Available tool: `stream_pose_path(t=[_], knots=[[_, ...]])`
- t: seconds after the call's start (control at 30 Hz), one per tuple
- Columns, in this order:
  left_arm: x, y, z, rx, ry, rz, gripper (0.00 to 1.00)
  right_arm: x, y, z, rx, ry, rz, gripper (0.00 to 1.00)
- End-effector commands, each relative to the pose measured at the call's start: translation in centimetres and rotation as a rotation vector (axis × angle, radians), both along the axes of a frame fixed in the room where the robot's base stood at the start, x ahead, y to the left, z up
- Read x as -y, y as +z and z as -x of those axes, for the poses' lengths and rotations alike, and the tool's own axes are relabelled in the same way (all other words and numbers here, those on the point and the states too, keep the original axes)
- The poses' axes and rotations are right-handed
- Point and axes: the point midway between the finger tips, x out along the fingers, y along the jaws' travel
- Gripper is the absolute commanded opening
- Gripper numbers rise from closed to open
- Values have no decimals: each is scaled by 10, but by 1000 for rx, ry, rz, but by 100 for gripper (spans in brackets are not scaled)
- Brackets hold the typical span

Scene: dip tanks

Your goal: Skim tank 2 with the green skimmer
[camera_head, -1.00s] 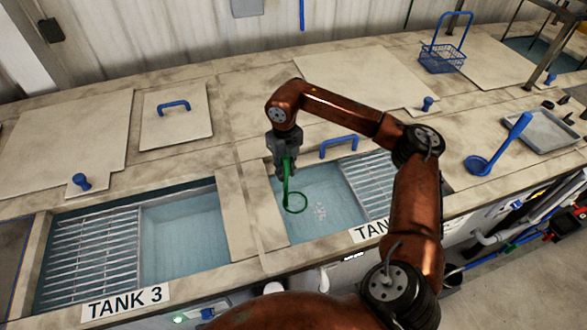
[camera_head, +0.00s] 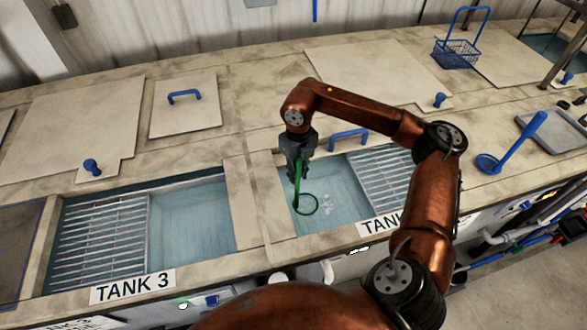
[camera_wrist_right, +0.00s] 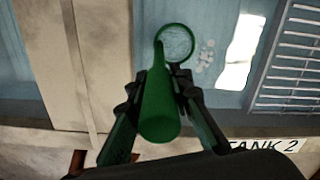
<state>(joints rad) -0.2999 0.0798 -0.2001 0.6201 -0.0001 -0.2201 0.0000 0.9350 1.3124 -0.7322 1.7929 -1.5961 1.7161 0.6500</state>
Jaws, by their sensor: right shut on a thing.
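My right gripper (camera_head: 298,160) is shut on the handle of the green skimmer (camera_head: 306,204), above the left part of tank 2 (camera_head: 340,185). In the right wrist view, the fingers (camera_wrist_right: 155,95) close around the green handle, and the skimmer's ring (camera_wrist_right: 175,45) is over or at the blue water; I cannot tell whether it touches. A small patch of white specks (camera_wrist_right: 205,58) floats just right of the ring, and it also shows in the head view (camera_head: 327,207). The tank 2 label (camera_wrist_right: 265,145) is partly cut off. My left gripper is not in view.
Tank 3 (camera_head: 190,225) lies to the left, with a metal grating. A blue ladle (camera_head: 510,145) rests on the counter at right, near a grey tray (camera_head: 553,130). A blue basket (camera_head: 456,55) stands at the back. Lids with blue handles (camera_head: 185,105) lie on the counter.

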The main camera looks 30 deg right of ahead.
Motion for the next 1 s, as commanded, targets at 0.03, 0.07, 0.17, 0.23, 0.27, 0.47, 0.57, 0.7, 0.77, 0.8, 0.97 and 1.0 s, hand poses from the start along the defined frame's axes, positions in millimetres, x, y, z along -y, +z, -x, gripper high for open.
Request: stream_pose_path(t=[0.03, 0.07, 0.17, 0.23, 0.27, 0.47, 0.57, 0.7, 0.77, 0.8, 0.97, 1.0], knots=[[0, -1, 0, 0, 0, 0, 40, 2, 0, 4, 1, -1, 1, 0], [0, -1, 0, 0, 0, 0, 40, 2, 0, 7, 1, -1, 1, 0], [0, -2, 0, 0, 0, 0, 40, 3, 0, 14, 1, -2, 1, 0], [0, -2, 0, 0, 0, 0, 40, 3, 0, 17, 1, -1, 1, 0], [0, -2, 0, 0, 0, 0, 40, 3, 0, 18, 1, -1, 1, 0], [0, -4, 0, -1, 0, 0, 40, 9, 0, 21, 1, -4, 0, 0], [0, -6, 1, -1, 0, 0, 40, 17, 0, 24, 1, -4, 0, 0], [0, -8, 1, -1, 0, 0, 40, 28, -1, 27, 0, -3, 1, 0], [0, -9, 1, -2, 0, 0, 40, 33, 0, 29, 0, -3, 2, 0], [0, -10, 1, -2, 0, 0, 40, 36, 0, 30, 0, -4, 2, 0], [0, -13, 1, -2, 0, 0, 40, 49, 0, 34, 1, -4, 0, 0], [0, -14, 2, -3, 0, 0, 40, 52, 0, 35, 1, -3, 0, 0]])
